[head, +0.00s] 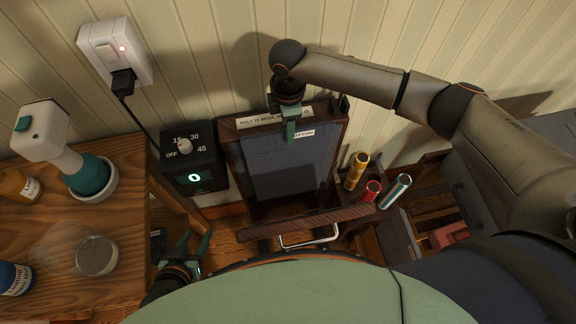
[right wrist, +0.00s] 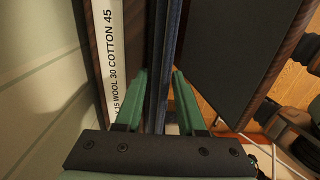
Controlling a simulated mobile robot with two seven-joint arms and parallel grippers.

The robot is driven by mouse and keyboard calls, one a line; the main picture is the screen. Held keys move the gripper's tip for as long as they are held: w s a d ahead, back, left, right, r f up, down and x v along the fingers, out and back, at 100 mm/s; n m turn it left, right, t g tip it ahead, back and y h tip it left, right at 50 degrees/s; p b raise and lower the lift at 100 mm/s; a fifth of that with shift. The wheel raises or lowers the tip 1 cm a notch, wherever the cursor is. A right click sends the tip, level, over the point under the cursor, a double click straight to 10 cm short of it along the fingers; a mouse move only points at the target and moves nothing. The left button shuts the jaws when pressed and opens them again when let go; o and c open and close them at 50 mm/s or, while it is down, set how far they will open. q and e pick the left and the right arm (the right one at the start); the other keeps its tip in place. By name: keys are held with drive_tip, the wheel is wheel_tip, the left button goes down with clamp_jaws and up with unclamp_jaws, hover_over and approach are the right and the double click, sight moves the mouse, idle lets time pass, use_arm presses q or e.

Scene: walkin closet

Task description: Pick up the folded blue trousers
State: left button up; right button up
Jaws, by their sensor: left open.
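The folded blue trousers (head: 287,172) hang upright as a flat dark blue panel in the open wooden trouser press (head: 228,150). In the right wrist view the trousers (right wrist: 170,50) show edge-on as a thin blue strip. My right gripper (head: 291,132) is at their top edge, pointing down. In its wrist view, its two green fingers (right wrist: 160,78) lie on either side of the cloth. I cannot tell whether they press on it. My left gripper (head: 187,245) is open and empty, low at the left of the press.
A black timer box (head: 193,160) stands left of the press, its cord running to a wall socket (head: 115,50). A wooden table (head: 40,235) at left holds a spray bottle (head: 80,172) and glass jar. Coloured tubes (head: 372,190) stand right of the press. The press's front board (head: 305,222) leans open.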

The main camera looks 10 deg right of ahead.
clamp_jaws()
drive_tip(key=shift+r, duration=0.1)
idle(0.9)
